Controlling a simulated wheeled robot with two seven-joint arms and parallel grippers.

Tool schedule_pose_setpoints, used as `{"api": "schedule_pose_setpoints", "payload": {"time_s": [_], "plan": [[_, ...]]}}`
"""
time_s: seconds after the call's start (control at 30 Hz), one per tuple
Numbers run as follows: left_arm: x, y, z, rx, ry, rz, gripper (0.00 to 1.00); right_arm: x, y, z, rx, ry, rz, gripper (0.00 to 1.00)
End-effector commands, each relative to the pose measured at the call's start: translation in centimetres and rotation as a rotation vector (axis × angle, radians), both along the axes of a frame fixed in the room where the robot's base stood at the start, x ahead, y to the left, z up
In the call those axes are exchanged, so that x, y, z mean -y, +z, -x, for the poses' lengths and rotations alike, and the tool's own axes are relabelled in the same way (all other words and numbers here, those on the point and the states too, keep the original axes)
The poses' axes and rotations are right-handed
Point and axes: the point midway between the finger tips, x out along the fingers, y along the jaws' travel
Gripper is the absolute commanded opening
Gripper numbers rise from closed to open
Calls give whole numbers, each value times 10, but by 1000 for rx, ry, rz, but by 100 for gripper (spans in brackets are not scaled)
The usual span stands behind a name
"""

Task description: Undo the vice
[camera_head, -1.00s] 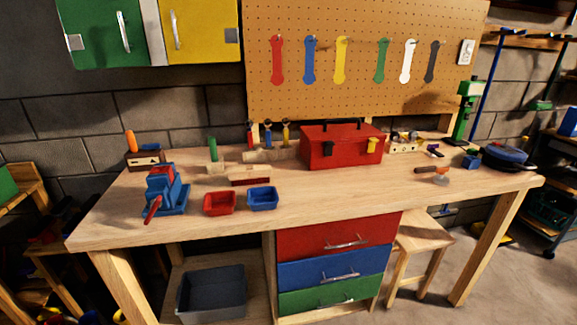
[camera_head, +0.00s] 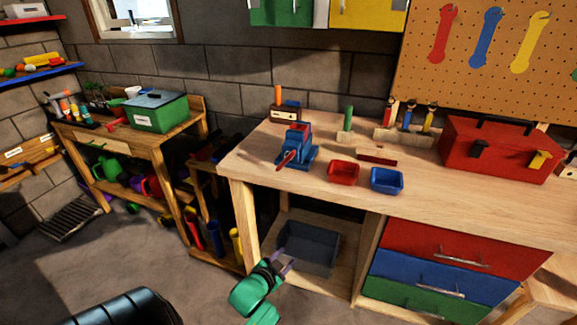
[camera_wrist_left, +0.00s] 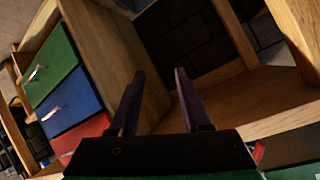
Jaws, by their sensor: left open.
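The vice (camera_head: 298,148) is blue with a red handle (camera_head: 287,159) at its front. It stands on the left end of the wooden workbench (camera_head: 340,211) in the head view. My left gripper (camera_head: 284,266) is open and empty, in front of the bench and below the level of its top, well below the vice. In the left wrist view its two dark fingers (camera_wrist_left: 158,103) are spread apart and point toward the bench's underside and shelf. The vice does not show in the wrist view. My right gripper is not in view.
A red bin (camera_head: 343,173) and a blue bin (camera_head: 387,181) sit right of the vice. A red toolbox (camera_head: 497,150) stands further right. A grey tub (camera_head: 311,246) is on the lower shelf. A green box (camera_head: 156,111) sits on another bench at left.

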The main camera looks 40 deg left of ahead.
Motion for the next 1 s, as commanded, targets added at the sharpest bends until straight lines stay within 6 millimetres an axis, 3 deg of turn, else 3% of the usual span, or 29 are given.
{"api": "schedule_pose_setpoints", "payload": {"time_s": [0.03, 0.1, 0.2, 0.27, 0.33, 0.47, 0.8, 1.0], "plan": [[-17, 64, -11, 115, 19, -64, 48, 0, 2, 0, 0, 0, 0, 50], [-37, 143, -14, 247, 46, -155, 48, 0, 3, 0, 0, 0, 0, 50], [-51, 219, -6, 371, 74, -253, 48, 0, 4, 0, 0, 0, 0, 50], [-54, 241, -2, 407, 83, -283, 48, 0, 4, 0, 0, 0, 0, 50], [-56, 252, -2, 423, 87, -298, 48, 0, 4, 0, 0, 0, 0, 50], [-62, 253, -20, 426, 86, -296, 48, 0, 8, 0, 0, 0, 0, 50], [-91, 252, -105, 425, 86, -294, 48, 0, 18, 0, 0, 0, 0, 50], [-101, 250, -134, 423, 85, -292, 48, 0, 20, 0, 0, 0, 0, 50]]}}
